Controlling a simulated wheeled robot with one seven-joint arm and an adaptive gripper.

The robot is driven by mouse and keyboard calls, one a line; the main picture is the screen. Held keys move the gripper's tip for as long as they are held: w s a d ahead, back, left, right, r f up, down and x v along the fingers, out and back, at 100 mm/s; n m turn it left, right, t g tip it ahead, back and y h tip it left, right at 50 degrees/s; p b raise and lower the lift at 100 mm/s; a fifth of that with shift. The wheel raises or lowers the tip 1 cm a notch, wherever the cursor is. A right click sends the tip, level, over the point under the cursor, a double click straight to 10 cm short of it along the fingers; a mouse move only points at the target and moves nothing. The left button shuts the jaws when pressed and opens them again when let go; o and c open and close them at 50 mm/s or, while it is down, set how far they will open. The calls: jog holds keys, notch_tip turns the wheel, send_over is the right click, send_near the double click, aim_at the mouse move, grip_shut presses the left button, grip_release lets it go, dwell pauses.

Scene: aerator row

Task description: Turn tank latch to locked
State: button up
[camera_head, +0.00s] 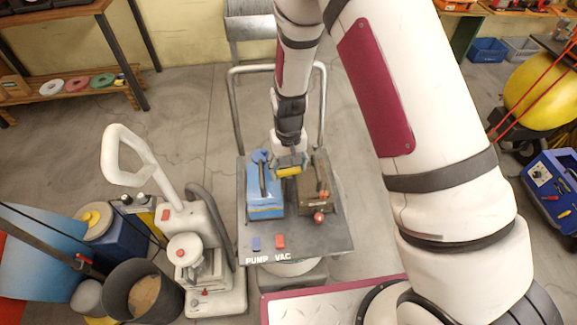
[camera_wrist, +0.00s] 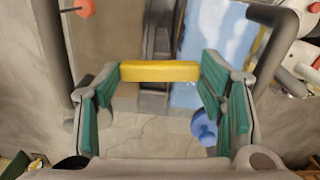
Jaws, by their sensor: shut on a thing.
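A yellow bar (camera_head: 288,172), which I take to be the tank latch, lies crosswise at the back of a dark cart (camera_head: 325,240), between a blue box and a brown box. My gripper (camera_head: 289,162) reaches down from behind over it. In the wrist view the yellow bar (camera_wrist: 160,71) spans the gap between the tips of the green-padded fingers of my gripper (camera_wrist: 158,80), which are shut on its ends. The bar looks level there. Its mounting is hidden, and I see no locked mark.
The blue box (camera_head: 265,203) has a blue knob (camera_wrist: 203,128) at its back. The brown box (camera_head: 315,198) has a red knob (camera_head: 319,217). The cart's tubular handle (camera_head: 237,110) rises close around my arm. A white machine (camera_head: 190,235) stands left of the cart.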

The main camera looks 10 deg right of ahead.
aim_at(289, 170)
jog(key=shift+m, duration=0.6)
jog(key=o, duration=1.2)
jog(key=shift+c, duration=0.2)
jog(key=shift+r, duration=0.15)
notch_tip(289, 170, up, 12)
